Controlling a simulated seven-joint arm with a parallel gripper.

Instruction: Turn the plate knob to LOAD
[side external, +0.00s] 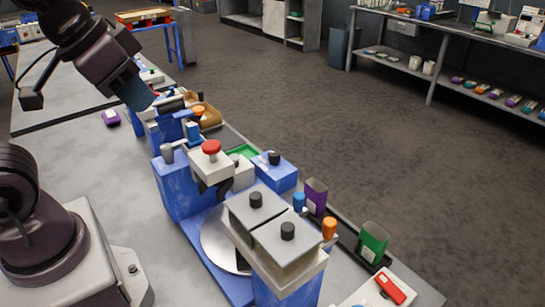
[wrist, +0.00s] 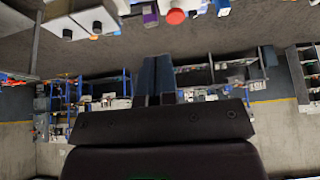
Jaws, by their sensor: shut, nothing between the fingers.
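A blue machine (side external: 178,192) stands on the grey bench with a round metal plate (side external: 216,240) low in its middle. A red mushroom-shaped knob (side external: 211,147) tops a white box. Black knobs sit on two grey lids (side external: 270,222) and on a blue block (side external: 283,175). I cannot tell which is the plate knob, and no LOAD marking is readable. My gripper (side external: 138,98) is high at the upper left, apart from all knobs. In the wrist view my gripper's dark blue fingers (wrist: 155,63) are together and empty.
A purple bin (side external: 315,196), a green bin (side external: 373,242) and an orange-topped piece (side external: 329,228) line the machine's right side. A red item (side external: 391,289) lies at the front right. The bench (side external: 75,130) left of the machine is mostly clear.

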